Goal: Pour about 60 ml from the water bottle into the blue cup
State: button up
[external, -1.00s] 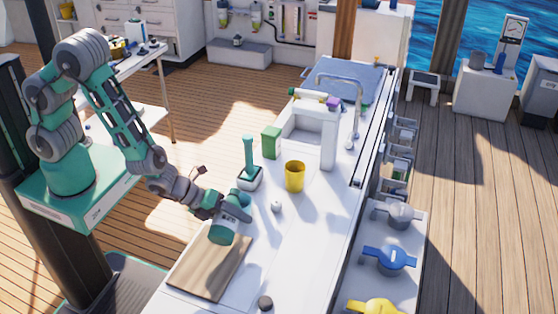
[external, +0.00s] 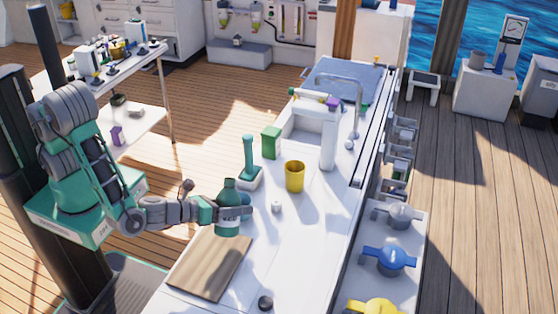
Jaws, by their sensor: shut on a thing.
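My gripper (external: 238,211) is shut around the middle of a dark teal bottle with a pale label, the water bottle (external: 229,186). A small patch of blue, which looks like the blue cup (external: 245,198), shows right behind the bottle and gripper. Most of it is hidden, so its contents cannot be seen.
On the white counter (external: 285,250) stand a yellow cup (external: 295,177), a teal-handled brush in a holder (external: 249,165), a green box (external: 271,143) and a small white knob-like thing (external: 277,207). A wooden board (external: 210,265) lies in front. The counter right of the board is mostly clear.

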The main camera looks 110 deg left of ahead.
jog(key=f+b, duration=0.1)
jog(key=f+m+y+b, duration=0.1)
jog(key=shift+d+f+b, duration=0.2)
jog(key=shift+f+b, duration=0.05)
jog(key=shift+b, duration=0.05)
jog(key=m+y+b, duration=0.1)
jog(key=t+y+b, duration=0.1)
jog(key=shift+d+r+m+b, duration=0.15)
jog(key=shift+m+b, duration=0.2)
jog(key=shift+m, duration=0.05)
jog(key=shift+w+r+b, duration=0.15)
jog(key=shift+w+b, duration=0.05)
jog(key=shift+b, duration=0.45)
jog(key=b, duration=0.2)
jog(key=shift+b, duration=0.4)
jog(key=b, duration=0.2)
jog(key=shift+b, duration=0.4)
jog(key=shift+s+a+y+b, duration=0.2)
jog(key=shift+y+b, duration=0.1)
jog(key=shift+b, duration=0.8)
jog(key=shift+r+b, duration=0.2)
jog(key=shift+b, duration=0.5)
jog(key=shift+a+r, duration=0.1)
jog(key=shift+r, duration=0.05)
